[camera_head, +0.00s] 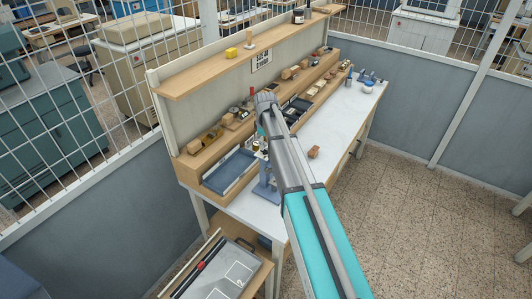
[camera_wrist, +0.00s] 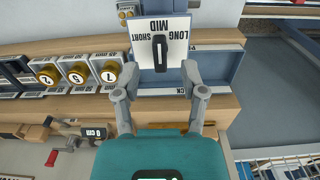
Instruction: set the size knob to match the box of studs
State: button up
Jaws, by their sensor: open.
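The size knob (camera_wrist: 160,52) is a black bar on a white plate (camera_wrist: 143,52) marked LONG, MID and SHORT, upside down in the wrist view. The bar lies roughly up and down in the picture, with MID beyond its upper end. I cannot tell which end is the pointer. My gripper (camera_wrist: 160,82) is open and empty, its two fingers spread to either side just below the knob, apart from it. In the head view my gripper (camera_head: 266,104) is over the bench's back ledge, and the arm hides the knob. I cannot make out which item is the box of studs.
Brass numbered wheels (camera_wrist: 77,72) sit left of the plate. A device with a small display (camera_wrist: 95,132) and red handle is at lower left. A blue tray (camera_head: 228,170) and a blue press (camera_head: 266,191) stand on the bench; its white top (camera_head: 335,122) is mostly clear at right.

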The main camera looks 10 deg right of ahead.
aim_at(265, 151)
jog(key=shift+f+b, duration=1.15)
jog(key=shift+f, duration=0.3)
grip_shut()
